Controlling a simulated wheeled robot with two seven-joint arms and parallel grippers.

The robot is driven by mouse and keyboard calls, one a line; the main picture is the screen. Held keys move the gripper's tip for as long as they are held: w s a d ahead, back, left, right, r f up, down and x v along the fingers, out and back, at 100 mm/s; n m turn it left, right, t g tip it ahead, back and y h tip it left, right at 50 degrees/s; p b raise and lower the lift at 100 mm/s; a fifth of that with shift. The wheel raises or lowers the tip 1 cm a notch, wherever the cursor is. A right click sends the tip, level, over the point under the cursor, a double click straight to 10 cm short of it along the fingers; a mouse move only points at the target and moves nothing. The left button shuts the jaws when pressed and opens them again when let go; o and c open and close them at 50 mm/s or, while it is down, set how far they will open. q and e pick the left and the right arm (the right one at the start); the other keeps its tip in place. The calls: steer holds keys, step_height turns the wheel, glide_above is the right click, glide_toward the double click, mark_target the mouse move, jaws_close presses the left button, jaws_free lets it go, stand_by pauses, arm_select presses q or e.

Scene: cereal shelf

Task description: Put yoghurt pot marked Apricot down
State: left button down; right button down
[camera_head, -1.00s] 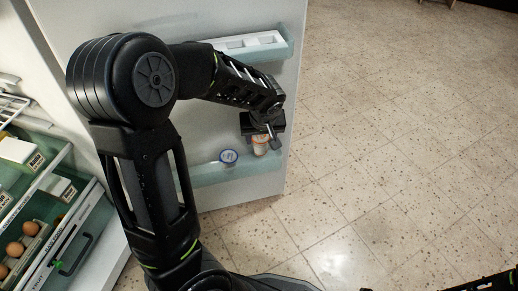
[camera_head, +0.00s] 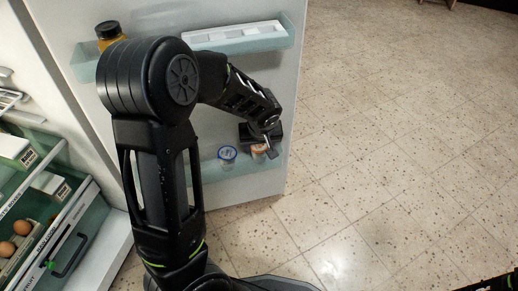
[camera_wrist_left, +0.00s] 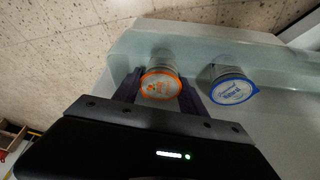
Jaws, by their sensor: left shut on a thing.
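The yoghurt pot with the orange-rimmed lid (camera_wrist_left: 161,86) is between the fingers of my left gripper (camera_wrist_left: 160,92), which is shut on it. The lid's print is too small to read. In the head view this pot (camera_head: 259,151) shows under my left gripper (camera_head: 265,146), at the lower door shelf (camera_head: 207,178). I cannot tell whether its base touches the shelf. A second pot with a blue-rimmed lid (camera_head: 227,153) stands on the same shelf to the left; it also shows in the left wrist view (camera_wrist_left: 231,92), apart from the gripper. My right gripper is not seen.
An upper door shelf (camera_head: 270,45) holds a white tray (camera_head: 233,34) and a jar with a dark lid (camera_head: 109,33). Fridge shelves with cartons and eggs (camera_head: 14,245) are at the left. Tiled floor (camera_head: 400,130) is open at the right.

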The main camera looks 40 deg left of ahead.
arm_select(q)
steer(key=shift+f, duration=0.15)
steer(key=c, duration=0.6)
jaws_free()
steer(key=shift+c, duration=0.2)
steer(key=shift+r+p, duration=0.3)
steer(key=shift+r, duration=0.15)
steer(key=p+v, duration=0.4)
steer(key=v, duration=0.7)
steer(key=shift+r, duration=0.2)
